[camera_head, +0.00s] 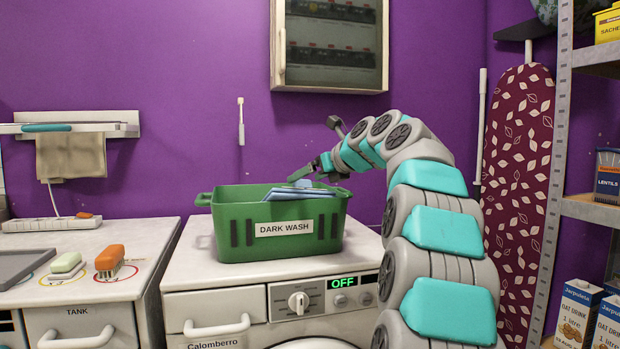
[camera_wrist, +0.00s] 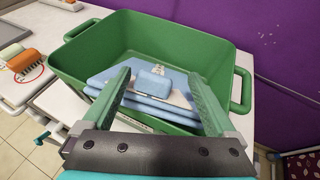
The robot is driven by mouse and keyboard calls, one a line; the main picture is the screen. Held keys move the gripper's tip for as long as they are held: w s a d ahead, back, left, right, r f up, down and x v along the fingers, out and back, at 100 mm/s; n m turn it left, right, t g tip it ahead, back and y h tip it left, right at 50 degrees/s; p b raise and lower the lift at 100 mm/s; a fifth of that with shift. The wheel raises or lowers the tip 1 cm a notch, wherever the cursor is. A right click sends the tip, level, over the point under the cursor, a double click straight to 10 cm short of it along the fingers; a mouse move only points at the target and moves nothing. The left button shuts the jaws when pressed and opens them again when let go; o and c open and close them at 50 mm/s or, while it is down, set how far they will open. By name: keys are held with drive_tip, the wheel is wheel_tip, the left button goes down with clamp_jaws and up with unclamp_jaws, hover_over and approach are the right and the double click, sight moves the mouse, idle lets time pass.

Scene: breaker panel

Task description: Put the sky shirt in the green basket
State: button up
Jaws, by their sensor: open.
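The green basket (camera_head: 284,235), labelled "DARK WASH", stands upright on the washing machine; its rim also shows in the wrist view (camera_wrist: 150,25). The sky shirt (camera_head: 302,192) is a folded light-blue bundle inside the basket, its top just showing above the front rim. In the wrist view the shirt (camera_wrist: 140,98) lies tilted in layers against the basket's near side, with a small blue-and-white piece on top. My gripper (camera_wrist: 160,76) is open, its two fingers apart over the shirt. In the head view my gripper (camera_head: 322,168) is above the basket's back right. Whether the fingers touch the cloth I cannot tell.
A counter on the left holds a green-and-white brush (camera_head: 66,264), an orange brush (camera_head: 109,261) and a power strip (camera_head: 52,223). A beige cloth (camera_head: 71,156) hangs on a wall rack. A breaker panel (camera_head: 331,42) is above; an ironing board (camera_head: 517,190) and shelves are right.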

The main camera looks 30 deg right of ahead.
drive_tip(key=v, duration=1.2)
drive_tip(key=s+a+f+n+g+y, duration=0.1)
drive_tip(key=s+a+f+n+g, duration=0.25)
drive_tip(key=a+f+n, duration=0.65)
drive_tip(key=s+a+f+n+g+y, duration=0.1)
drive_tip(key=s+a+f+n+g, duration=0.4)
drive_tip(key=a+f, duration=0.9)
drive_tip(key=s+a+f+n+g+h, duration=0.1)
drive_tip(key=s+a+f+n+g, duration=0.2)
drive_tip(key=s+a+f+n, duration=0.5)
drive_tip(key=s+d+f+n+g+h, duration=0.1)
drive_tip(key=s+f+n+g, duration=0.1)
drive_tip(key=s+f+n, duration=0.3)
drive_tip(key=s+d+f+n+g+h, duration=0.1)
drive_tip(key=s+f+n, duration=0.5)
drive_tip(key=s, duration=0.8)
wheel_tip(320, 180, down, 3)
drive_tip(key=shift+d+f+n+g+h, duration=0.25)
drive_tip(key=shift+d+n+g+h, duration=0.05)
drive_tip(key=shift+d+g, duration=0.05)
